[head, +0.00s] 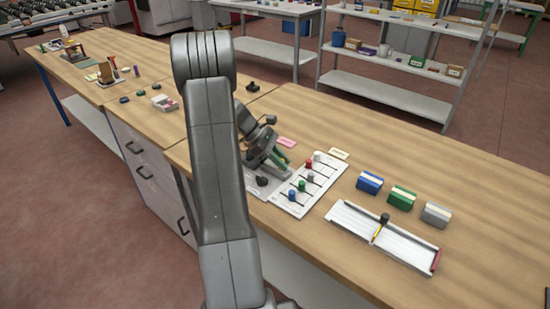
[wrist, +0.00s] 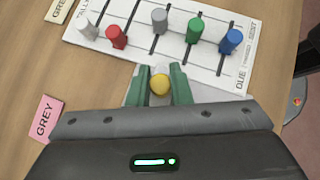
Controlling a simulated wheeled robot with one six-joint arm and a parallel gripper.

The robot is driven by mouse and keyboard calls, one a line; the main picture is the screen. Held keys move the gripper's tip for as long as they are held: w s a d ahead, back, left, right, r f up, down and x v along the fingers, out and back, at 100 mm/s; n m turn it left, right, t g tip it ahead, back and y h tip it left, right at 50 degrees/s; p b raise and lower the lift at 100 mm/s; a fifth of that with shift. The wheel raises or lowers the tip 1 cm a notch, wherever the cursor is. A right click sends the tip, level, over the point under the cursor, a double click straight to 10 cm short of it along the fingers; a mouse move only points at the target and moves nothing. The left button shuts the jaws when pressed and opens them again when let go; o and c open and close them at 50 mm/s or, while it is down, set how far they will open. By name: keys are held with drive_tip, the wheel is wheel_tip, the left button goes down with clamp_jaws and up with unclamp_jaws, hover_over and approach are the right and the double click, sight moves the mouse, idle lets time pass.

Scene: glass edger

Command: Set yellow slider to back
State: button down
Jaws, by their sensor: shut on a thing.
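The white slider panel (head: 322,181) lies on the bench, right of my arm in the head view. It also shows at the top of the wrist view (wrist: 140,47), with dark slots and white, red, grey, green (wrist: 195,30) and blue knobs. The yellow slider knob (wrist: 160,84) shows in the wrist view between the green fingers of my gripper (wrist: 160,86), which is shut on it. A pale plate shows under the fingers, beside the panel. In the head view my gripper (head: 278,158) is beside the panel's far left side, and the yellow knob is hidden.
A pink GREY label (wrist: 45,118) lies left of my gripper in the wrist view. Blue (head: 370,182), green (head: 402,197) and grey (head: 436,214) blocks stand right of the panel. A white tray (head: 400,248) with a dark-knobbed yellow piece lies in front of them.

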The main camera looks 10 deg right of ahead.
drive_tip(key=shift+s, duration=0.1)
drive_tip(key=c, duration=1.3)
unclamp_jaws()
drive_tip(key=shift+s+d, duration=0.1)
drive_tip(key=shift+d, duration=0.05)
drive_tip(key=v, duration=1.4)
drive_tip(key=x, duration=1.3)
drive_tip(key=shift+d+f, duration=0.15)
drive_tip(key=shift+f, duration=0.2)
drive_tip(key=shift+w+a, duration=0.7)
drive_tip(key=shift+w, duration=0.25)
